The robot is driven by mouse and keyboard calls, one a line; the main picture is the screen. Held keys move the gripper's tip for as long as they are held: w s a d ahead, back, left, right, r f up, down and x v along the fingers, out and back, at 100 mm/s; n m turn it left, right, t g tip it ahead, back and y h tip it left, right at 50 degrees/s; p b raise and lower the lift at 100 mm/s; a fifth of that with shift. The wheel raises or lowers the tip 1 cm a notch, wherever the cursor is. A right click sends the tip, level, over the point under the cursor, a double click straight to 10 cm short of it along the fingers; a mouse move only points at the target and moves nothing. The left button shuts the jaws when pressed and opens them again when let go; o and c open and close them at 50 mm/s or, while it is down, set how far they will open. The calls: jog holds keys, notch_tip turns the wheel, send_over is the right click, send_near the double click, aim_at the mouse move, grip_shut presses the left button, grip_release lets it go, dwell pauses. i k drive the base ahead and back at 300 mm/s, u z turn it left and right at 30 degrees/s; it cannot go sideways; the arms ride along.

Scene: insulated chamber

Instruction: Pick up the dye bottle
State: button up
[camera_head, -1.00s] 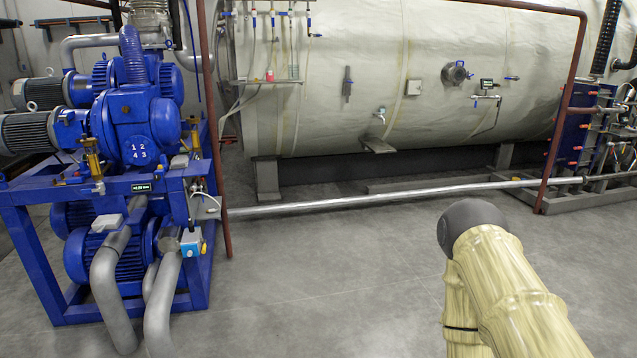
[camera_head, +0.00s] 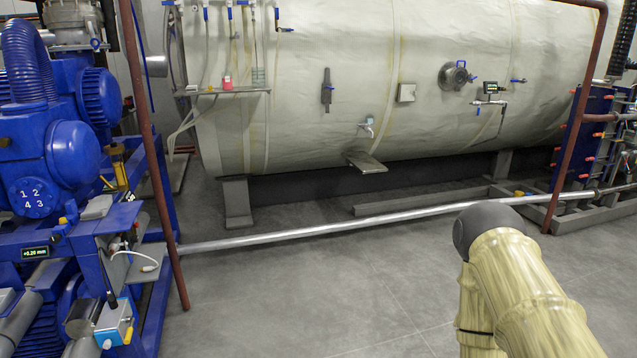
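A small red bottle (camera_head: 227,83), which looks like the dye bottle, stands on a narrow shelf (camera_head: 240,92) at the upper left of the insulated tank. It is too small to read any label. My sleeved arm shows at the lower right, far from the shelf. My gripper is outside the view.
The white insulated tank (camera_head: 330,110) fills the back. A blue pump skid (camera_head: 60,150) stands at left. A red-brown post (camera_head: 150,150) and a low silver pipe (camera_head: 330,229) lie between me and the tank. Grey floor (camera_head: 320,290) is clear in front.

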aim_at(226, 76)
jog(key=u, duration=0.15)
jog(key=i, duration=1.65)
jog(key=u, duration=0.65)
jog(key=i, duration=1.6)
jog(key=u, duration=0.35)
